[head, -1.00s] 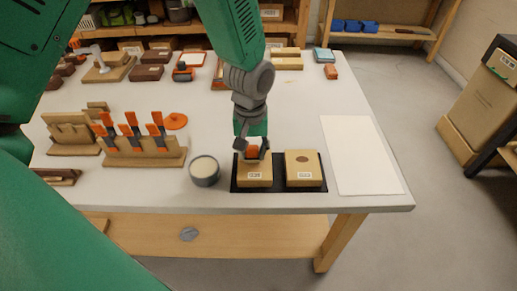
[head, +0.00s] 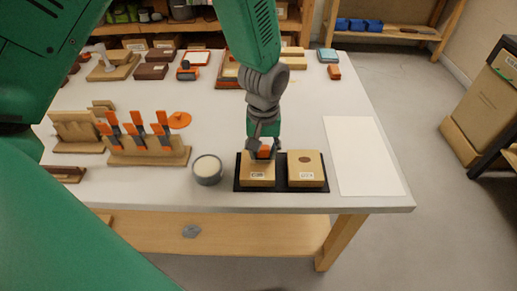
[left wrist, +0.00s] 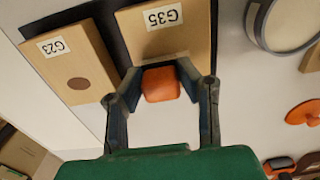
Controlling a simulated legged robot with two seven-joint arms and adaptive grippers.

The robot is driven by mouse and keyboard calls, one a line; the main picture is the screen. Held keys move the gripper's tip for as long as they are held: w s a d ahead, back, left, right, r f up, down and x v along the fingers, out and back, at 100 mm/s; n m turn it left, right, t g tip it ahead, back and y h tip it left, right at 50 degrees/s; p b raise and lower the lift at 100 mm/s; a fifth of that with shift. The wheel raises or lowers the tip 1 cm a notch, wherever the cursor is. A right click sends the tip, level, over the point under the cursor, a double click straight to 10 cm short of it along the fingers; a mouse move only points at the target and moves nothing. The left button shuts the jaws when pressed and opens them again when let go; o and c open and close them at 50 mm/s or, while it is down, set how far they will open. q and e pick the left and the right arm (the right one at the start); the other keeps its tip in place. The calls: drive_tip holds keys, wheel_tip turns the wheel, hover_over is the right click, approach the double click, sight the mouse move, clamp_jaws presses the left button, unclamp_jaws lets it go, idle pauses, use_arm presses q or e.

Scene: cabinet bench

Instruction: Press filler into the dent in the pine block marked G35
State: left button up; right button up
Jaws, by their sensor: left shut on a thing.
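The pine block marked G35 (head: 257,175) sits on the left half of a black mat (head: 282,188). In the left wrist view the G35 block (left wrist: 165,42) shows its label. Its dent is hidden in both views. My left gripper (head: 263,150) is over the far part of this block, shut on an orange piece (left wrist: 161,84) that looks like a tool handle. The rest of that piece is hidden, and I cannot tell whether it touches the block. A grey tub of pale filler (head: 207,168) stands left of the mat. My right gripper is not in view.
A second block, marked G23 (head: 306,172), lies right of G35 with a dark oval dent showing. A wooden rack (head: 150,157) holds several orange tools at left. A white sheet (head: 362,157) lies flat near the table's right edge.

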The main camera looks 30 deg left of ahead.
use_arm(q)
drive_tip(key=shift+a, duration=0.1)
drive_tip(key=shift+s+a+f+p, duration=0.1)
drive_tip(key=shift+s+a+p, duration=0.1)
drive_tip(key=shift+s+a, duration=0.25)
drive_tip(key=shift+s+a+p, duration=0.15)
drive_tip(key=shift+s+a, duration=0.1)
drive_tip(key=shift+a, duration=0.3)
wheel_tip(320, 180, up, 6)
drive_tip(key=p, duration=0.6)
idle(0.3)
